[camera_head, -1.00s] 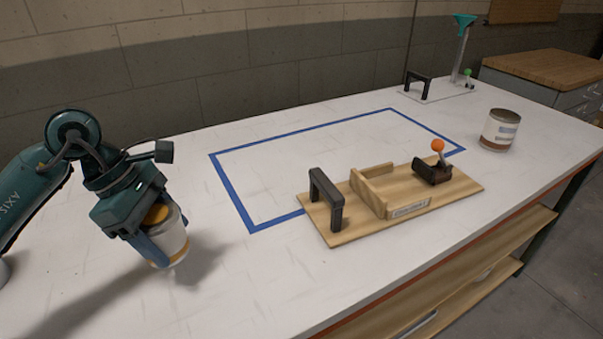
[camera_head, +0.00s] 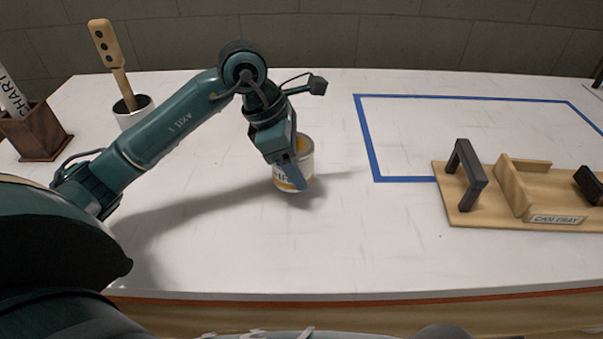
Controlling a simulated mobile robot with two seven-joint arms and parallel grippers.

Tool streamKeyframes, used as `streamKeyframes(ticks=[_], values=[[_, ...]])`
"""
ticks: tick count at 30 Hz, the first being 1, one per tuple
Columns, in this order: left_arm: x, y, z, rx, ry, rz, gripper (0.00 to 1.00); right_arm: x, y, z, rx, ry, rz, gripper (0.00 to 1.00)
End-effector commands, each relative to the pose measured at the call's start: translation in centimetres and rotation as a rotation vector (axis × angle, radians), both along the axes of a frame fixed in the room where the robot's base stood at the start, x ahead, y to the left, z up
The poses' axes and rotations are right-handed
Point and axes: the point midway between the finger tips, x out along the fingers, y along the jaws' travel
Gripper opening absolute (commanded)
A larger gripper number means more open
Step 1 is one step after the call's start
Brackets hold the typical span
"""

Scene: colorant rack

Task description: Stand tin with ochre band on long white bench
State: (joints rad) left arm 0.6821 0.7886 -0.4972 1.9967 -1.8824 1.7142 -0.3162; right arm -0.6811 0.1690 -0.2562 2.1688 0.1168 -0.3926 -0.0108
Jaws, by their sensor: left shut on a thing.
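My left gripper (camera_head: 292,172) is shut on a white tin (camera_head: 307,161) with ochre at its top and low on its side. The tin is upright, at the middle of the view, and a blue finger covers part of its front. Its base is at or just above the long white bench (camera_head: 380,250); I cannot tell if it touches. A shadow spreads from it to the left. My right gripper is not in view.
A blue taped rectangle (camera_head: 375,160) and a wooden can tray (camera_head: 455,219) with a black handle (camera_head: 469,172) lie to the right. A pot (camera_head: 133,112) with a wooden-handled tool and a brown box (camera_head: 37,135) stand at left. Bench front is clear.

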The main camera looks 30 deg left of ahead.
Motion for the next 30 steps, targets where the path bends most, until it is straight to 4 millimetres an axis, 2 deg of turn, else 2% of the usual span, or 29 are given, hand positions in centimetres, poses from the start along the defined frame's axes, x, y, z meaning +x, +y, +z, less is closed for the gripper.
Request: streamKeyframes(ticks=[5, 10, 21, 22, 30], values=[[0.0, 0.0, -1.5, -0.002, 0.002, 0.0, 0.37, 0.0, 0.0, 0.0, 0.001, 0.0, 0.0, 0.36], [-0.1, -0.1, -3.8, -0.002, 0.002, 0.0, 0.37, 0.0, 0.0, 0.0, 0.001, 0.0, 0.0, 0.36], [0.0, 0.0, -4.5, -0.001, -0.002, -0.001, 0.37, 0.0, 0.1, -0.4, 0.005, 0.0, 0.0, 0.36], [0.0, 0.0, -4.4, -0.001, -0.001, -0.001, 0.66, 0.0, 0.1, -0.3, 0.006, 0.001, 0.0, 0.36], [0.0, 0.0, -4.3, -0.001, -0.001, -0.001, 0.86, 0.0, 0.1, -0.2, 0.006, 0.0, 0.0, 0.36]])
